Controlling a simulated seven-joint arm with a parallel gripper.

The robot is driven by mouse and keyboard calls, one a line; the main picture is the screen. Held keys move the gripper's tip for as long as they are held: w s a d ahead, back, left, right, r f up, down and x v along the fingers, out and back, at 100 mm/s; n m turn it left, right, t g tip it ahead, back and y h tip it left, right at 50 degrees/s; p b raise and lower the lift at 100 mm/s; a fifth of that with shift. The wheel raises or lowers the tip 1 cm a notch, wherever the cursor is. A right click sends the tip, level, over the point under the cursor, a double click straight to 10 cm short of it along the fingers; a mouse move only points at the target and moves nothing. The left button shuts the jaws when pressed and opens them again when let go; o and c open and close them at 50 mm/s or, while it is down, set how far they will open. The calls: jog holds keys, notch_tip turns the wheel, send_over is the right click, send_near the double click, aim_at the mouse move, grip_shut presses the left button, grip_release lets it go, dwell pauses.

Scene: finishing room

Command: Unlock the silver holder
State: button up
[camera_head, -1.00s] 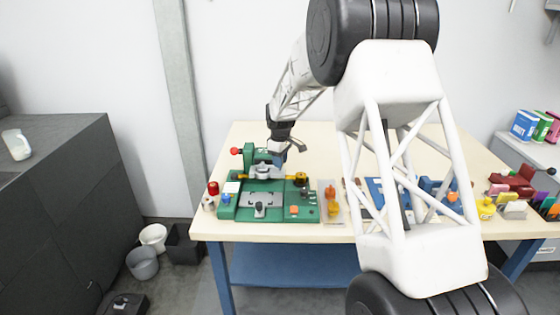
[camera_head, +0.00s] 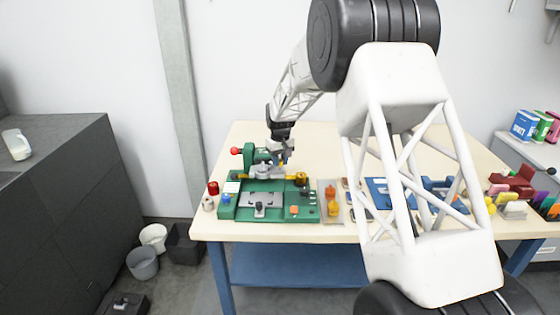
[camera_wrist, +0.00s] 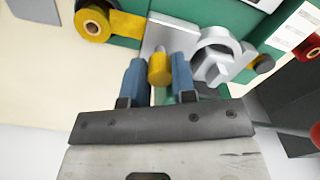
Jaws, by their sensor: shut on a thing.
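The silver holder (camera_head: 264,171) sits on the back of a green machine (camera_head: 228,205) at the left of the table. In the wrist view the holder (camera_wrist: 215,60) is a rounded, hooked silver piece just right of my fingers. My gripper (camera_wrist: 158,75) has two blue fingers, shut on a small yellow knob (camera_wrist: 160,68) beside the holder. A flat silver plate (camera_wrist: 168,32) shows just beyond the knob. In the head view my gripper (camera_head: 284,160) is small, above the back of the machine. The knob's lower part is partly hidden between the fingers.
A yellow roll with a dark core (camera_wrist: 92,25) lies left of my fingers. A red knob (camera_head: 235,151) projects at the machine's left. A red-topped piece (camera_head: 213,187) stands beside it.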

jog(key=m, duration=0.5)
jog(key=shift+m, duration=0.3)
jog(key=m, duration=0.5)
dwell(0.4)
jog(key=o, duration=0.9)
jog(key=shift+o, duration=0.2)
jog(key=shift+r, duration=3.95)
